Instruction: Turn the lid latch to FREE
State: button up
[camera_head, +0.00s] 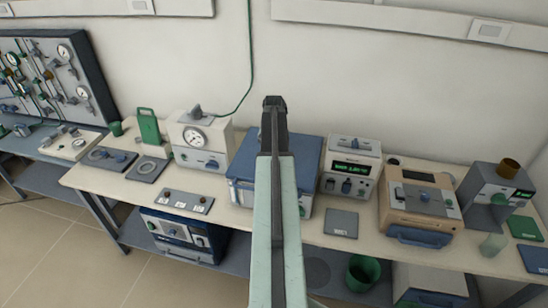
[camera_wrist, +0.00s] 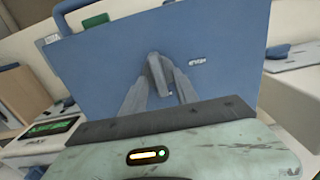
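A blue box-shaped unit (camera_head: 245,155) with a blue lid stands mid-bench in the head view, partly hidden behind my arm. My gripper (camera_head: 274,108) shows dark over its back edge there. In the wrist view, a broad blue panel (camera_wrist: 95,75), seemingly the lid, fills the middle and carries a small white label (camera_wrist: 197,62) that is too small to read. The two grey fingers of my gripper (camera_wrist: 157,72) lean together in front of this panel. A short grey bar-like shape shows between their tips. I cannot tell whether it is the latch or part of a finger, nor whether it is gripped.
A white instrument with a green display (camera_head: 351,168) and a tan unit (camera_head: 420,205) stand right of the blue unit. A gauge unit (camera_head: 200,140) and a grey switch plate (camera_head: 186,202) are to the left. A grey mat (camera_head: 341,223) lies on the bench front.

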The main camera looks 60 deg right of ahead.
notch_tip(320, 180, up, 8)
jog(key=p, duration=0.8)
jog(key=shift+f, duration=0.15)
